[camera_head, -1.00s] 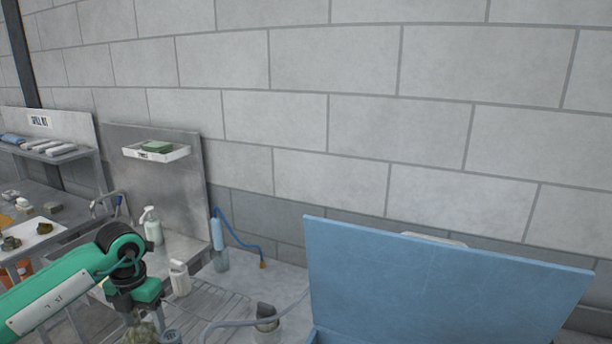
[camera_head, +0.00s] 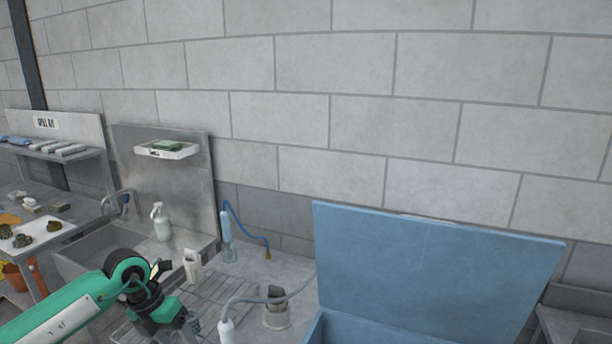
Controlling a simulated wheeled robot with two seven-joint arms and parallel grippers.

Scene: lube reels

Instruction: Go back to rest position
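My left arm comes in green from the lower left, over the metal counter and wire rack. Its wrist and black gripper (camera_head: 172,318) point down towards the rack near the bottom edge. The fingertips are too small and partly hidden, so I cannot tell whether they are open, shut or holding something. A small grey-blue item (camera_head: 193,322) shows right beside the gripper; I cannot tell whether they touch. My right arm and gripper are not in view.
A blue box with a raised lid (camera_head: 430,265) stands at the lower right. A brush in a pot (camera_head: 277,307), a hose nozzle (camera_head: 226,330), a white bottle (camera_head: 193,267) and a soap bottle (camera_head: 162,222) stand around the wire rack (camera_head: 215,294). A sink (camera_head: 85,255) lies left.

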